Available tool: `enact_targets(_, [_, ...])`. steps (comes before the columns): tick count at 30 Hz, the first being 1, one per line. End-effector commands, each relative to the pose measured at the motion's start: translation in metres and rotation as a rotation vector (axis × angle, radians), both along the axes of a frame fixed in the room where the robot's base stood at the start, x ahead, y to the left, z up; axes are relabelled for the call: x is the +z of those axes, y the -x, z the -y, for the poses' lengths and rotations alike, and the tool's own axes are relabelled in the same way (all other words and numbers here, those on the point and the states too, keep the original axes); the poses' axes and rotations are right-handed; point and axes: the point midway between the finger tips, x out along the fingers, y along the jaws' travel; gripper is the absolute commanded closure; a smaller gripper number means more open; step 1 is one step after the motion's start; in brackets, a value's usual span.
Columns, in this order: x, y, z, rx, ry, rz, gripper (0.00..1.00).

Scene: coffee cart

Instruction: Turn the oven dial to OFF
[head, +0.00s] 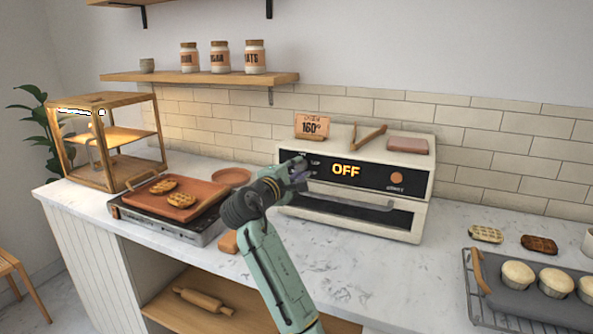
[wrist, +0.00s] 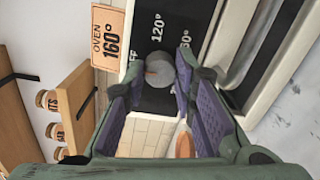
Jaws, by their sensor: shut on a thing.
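The oven (head: 355,183) is a cream box with a black front panel. Its lit display (head: 346,171) reads OFF in amber. The round grey dial (wrist: 160,72) sits on the panel in the wrist view, with printed marks around it including 120° and a partly hidden "FF". In the head view my gripper covers the dial. My gripper (head: 298,172) is at the left end of the panel. In the wrist view its purple-padded fingers (wrist: 161,62) are on either side of the dial, shut on it.
A griddle with a terracotta tray (head: 160,205) stands left. A muffin tray (head: 470,285) is at the right. The counter before the oven is clear.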

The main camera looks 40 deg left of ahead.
Motion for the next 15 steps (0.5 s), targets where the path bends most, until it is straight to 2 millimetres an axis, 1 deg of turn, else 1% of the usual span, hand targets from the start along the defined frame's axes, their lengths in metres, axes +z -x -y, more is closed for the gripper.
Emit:
enact_targets(4, [-0.0006, 0.0003, -0.0005, 0.001, 0.001, -0.001, 1.0])
enact_targets(5, [-0.0007, 0.0003, -0.0005, 0.001, 0.001, -0.001, 0.73])
enact_targets(13, [-0.0003, 0.0002, -0.0003, 0.001, 0.0, 0.0, 0.55])
enact_targets(15, [-0.0003, 0.0002, -0.0002, 0.001, 0.0, 0.0, 0.55])
